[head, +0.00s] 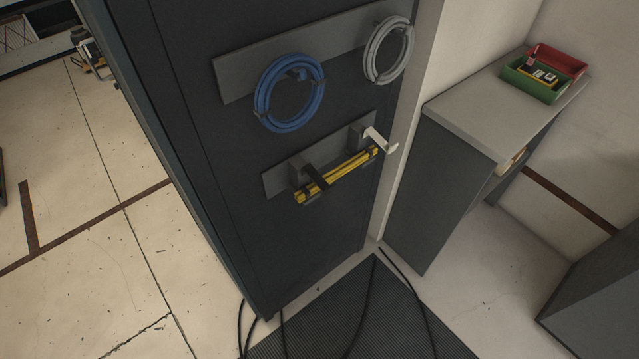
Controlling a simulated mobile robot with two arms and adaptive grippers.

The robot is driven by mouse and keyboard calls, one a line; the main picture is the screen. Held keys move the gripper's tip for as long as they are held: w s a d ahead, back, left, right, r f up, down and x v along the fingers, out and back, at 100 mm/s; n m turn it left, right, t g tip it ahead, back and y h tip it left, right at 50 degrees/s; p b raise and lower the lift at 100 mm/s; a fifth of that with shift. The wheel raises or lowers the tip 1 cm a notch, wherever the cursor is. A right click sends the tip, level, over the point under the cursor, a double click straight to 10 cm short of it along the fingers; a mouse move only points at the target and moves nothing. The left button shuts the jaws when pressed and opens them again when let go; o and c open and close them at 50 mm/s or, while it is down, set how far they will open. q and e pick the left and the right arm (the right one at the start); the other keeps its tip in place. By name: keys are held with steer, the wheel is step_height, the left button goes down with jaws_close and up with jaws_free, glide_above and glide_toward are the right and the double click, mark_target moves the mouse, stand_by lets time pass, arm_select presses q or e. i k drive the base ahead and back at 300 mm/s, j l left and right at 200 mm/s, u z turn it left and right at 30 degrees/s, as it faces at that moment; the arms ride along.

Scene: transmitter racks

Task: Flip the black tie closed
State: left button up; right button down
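The black tie (316,177) is at the left bracket of the lower grey plate (276,184) on the dark rack's side panel. It reaches out from the bracket in front of the yellow bundle (345,174); I cannot tell whether its end is fastened. A similar white tie (378,139) sticks out from the right bracket, above the bundle's right end. The bundle lies slanted along the plate, its right end higher. Neither of my grippers is in view.
A blue coil (262,99) and a grey coil (372,50) hang on the upper plate (234,82). A grey cabinet (445,165) with red (571,62) and green bins (540,92) stands to the right. Black cables (399,283) lie on the dark mat (330,325) below.

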mark_target(309, 169)
steer(key=k+j, duration=0.1)
steer(key=j, duration=0.4)
steer(key=k+j, duration=0.1)
steer(key=j, duration=0.95)
steer(key=k+j+z, duration=0.1)
steer(key=j, duration=0.4)
steer(key=k+j, duration=0.15)
steer(key=j, duration=0.4)
